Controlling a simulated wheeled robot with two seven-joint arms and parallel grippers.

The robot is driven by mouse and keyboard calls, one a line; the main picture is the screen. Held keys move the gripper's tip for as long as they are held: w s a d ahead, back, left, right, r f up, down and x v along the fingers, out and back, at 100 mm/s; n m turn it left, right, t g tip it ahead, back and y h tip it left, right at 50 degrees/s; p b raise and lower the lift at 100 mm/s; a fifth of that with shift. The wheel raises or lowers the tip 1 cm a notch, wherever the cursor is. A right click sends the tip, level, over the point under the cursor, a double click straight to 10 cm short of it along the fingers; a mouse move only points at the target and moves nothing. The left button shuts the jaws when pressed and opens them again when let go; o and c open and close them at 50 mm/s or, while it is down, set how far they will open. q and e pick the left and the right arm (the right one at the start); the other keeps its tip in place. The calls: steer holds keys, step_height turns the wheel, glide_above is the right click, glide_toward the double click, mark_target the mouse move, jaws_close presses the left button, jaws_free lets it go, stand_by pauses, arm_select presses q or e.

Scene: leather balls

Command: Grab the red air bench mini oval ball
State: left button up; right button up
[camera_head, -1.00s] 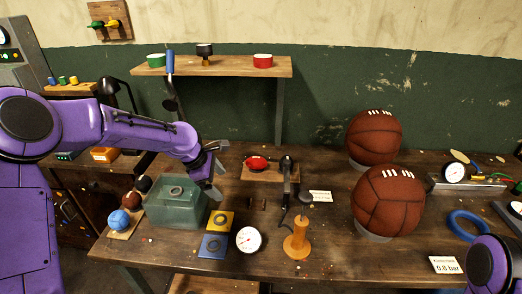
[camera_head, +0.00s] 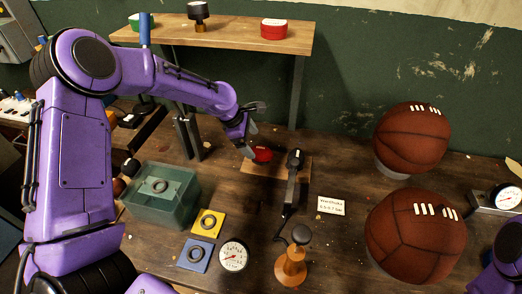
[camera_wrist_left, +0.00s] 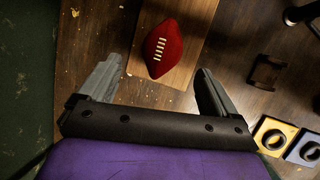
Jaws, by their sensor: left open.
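The red oval mini ball (camera_head: 262,154) with white laces lies on a small wooden board (camera_head: 252,169) on the workbench. In the left wrist view the ball (camera_wrist_left: 163,48) lies just ahead of the fingertips, roughly between their lines. My left gripper (camera_head: 258,129) is open and empty, above and behind the ball in the head view, and partly covers its top. Both fingers (camera_wrist_left: 159,68) show apart in the wrist view, with no contact visible. My right gripper is not in view; only a purple part of that arm shows at the lower right.
A black-handled bench device (camera_head: 293,175) stands right beside the ball's board. A green box (camera_head: 163,210) is at left, with yellow (camera_head: 208,223) and blue (camera_head: 194,254) pads beside it. Two large brown balls (camera_head: 412,137) stand at right. A shelf (camera_head: 225,33) spans behind.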

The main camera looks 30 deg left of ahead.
mark_target(256, 148)
arm_select(q)
steer(key=p+x, duration=0.1)
steer(key=x, duration=0.5)
steer(key=shift+d+f+p, duration=0.15)
steer(key=shift+f+p, duration=0.2)
steer(key=shift+f, duration=0.1)
steer(key=c, duration=1.1)
